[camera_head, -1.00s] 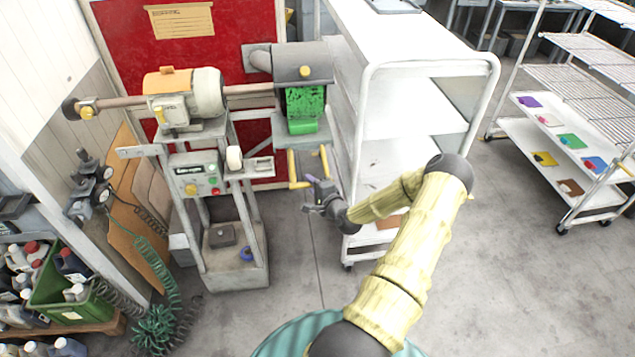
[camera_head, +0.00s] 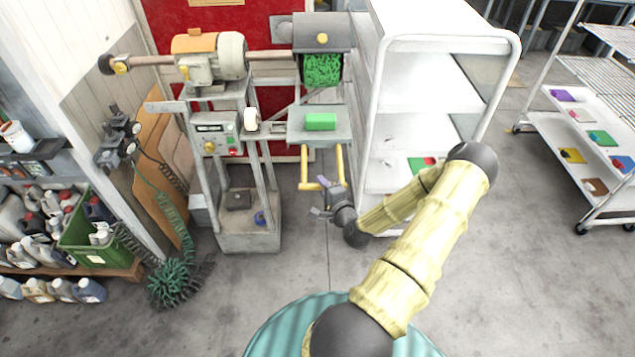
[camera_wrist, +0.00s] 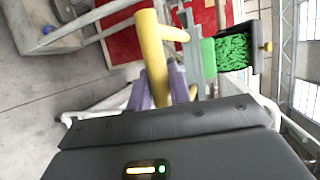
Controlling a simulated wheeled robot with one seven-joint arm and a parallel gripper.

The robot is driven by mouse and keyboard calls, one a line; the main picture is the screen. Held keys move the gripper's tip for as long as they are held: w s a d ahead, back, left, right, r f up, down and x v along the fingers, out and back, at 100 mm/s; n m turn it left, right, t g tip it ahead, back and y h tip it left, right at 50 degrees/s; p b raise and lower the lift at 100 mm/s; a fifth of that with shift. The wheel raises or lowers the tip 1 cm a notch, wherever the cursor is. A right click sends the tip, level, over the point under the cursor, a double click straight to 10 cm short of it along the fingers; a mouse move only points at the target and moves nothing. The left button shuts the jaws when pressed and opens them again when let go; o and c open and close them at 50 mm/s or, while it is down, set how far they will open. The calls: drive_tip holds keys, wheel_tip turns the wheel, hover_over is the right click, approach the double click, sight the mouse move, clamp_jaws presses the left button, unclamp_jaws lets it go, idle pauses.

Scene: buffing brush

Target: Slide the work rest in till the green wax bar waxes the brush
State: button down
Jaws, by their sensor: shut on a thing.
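My gripper (camera_head: 325,184) is shut on the yellow handle (camera_head: 304,165) of the work rest, near its front crossbar. In the wrist view the purple fingers (camera_wrist: 160,92) stand on either side of the yellow bar (camera_wrist: 151,50). The work rest (camera_head: 341,135) is a grey plate below and in front of the brush. The green wax bar (camera_head: 320,122) lies on it and also shows in the wrist view (camera_wrist: 207,55). The green brush (camera_head: 322,71) sits under a grey hood (camera_head: 324,32). In the head view a clear gap shows between bar and brush.
The machine's control box (camera_head: 214,130) and motor (camera_head: 210,60) stand left of the rest. A white shelf cart (camera_head: 420,90) stands close on the right, beside my arm. A green crate of bottles (camera_head: 95,240) is at far left. The floor in front is clear.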

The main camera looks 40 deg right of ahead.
idle(0.3)
drive_tip(key=c, duration=1.3)
unclamp_jaws()
drive_tip(key=shift+s+a, duration=0.1)
drive_tip(key=shift+s, duration=0.45)
drive_tip(key=p+v, duration=0.4)
drive_tip(key=v, duration=1.2)
drive_tip(key=shift+s+r, duration=0.15)
drive_tip(key=shift+a, duration=0.15)
